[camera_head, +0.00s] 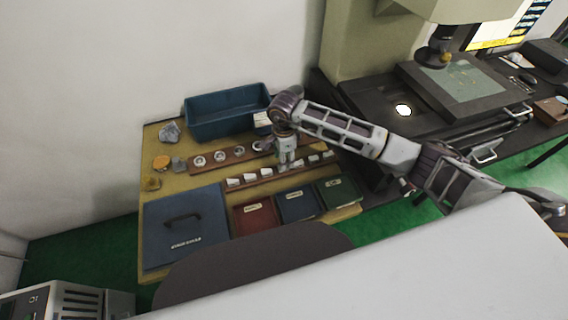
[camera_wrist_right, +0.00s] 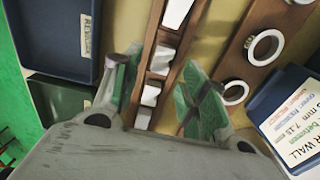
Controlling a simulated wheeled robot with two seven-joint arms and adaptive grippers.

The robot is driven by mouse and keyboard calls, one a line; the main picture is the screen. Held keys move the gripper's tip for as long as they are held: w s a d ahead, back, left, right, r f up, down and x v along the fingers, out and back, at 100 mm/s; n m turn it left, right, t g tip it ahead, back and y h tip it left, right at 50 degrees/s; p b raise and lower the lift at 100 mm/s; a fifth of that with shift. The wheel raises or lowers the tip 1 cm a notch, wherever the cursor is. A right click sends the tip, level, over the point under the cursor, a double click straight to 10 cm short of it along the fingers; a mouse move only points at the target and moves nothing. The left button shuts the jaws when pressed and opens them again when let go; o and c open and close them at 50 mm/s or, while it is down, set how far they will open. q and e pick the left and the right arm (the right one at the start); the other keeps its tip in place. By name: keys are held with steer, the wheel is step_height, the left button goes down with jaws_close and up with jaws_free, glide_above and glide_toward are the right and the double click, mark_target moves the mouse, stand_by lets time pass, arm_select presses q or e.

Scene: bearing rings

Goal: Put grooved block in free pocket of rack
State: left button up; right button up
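The rack (camera_head: 262,181) is a long narrow brown strip with several small white blocks (camera_head: 249,178) in its pockets. It also shows in the wrist view (camera_wrist_right: 155,76), running between my fingers with white blocks (camera_wrist_right: 161,59) in it. I cannot tell which block is the grooved one; grooves are too small to make out. A brown gap in the rack shows above that block in the wrist view. My right gripper (camera_head: 287,166) points down over the rack; in the wrist view its fingers (camera_wrist_right: 160,78) are apart, either side of the rack, with nothing clearly held. My left gripper is out of view.
A second brown rack (camera_head: 209,166) with white rings lies behind. A blue bin (camera_head: 226,113) stands at the back. A blue case (camera_head: 185,226) and red, blue and green trays (camera_head: 256,217) lie in front. A dark machine table (camera_head: 375,105) is right.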

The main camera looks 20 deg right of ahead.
step_height(320, 180, up, 8)
stand_by(0.5)
steer(key=shift+w, duration=0.1)
steer(key=shift+f, duration=0.1)
stand_by(0.5)
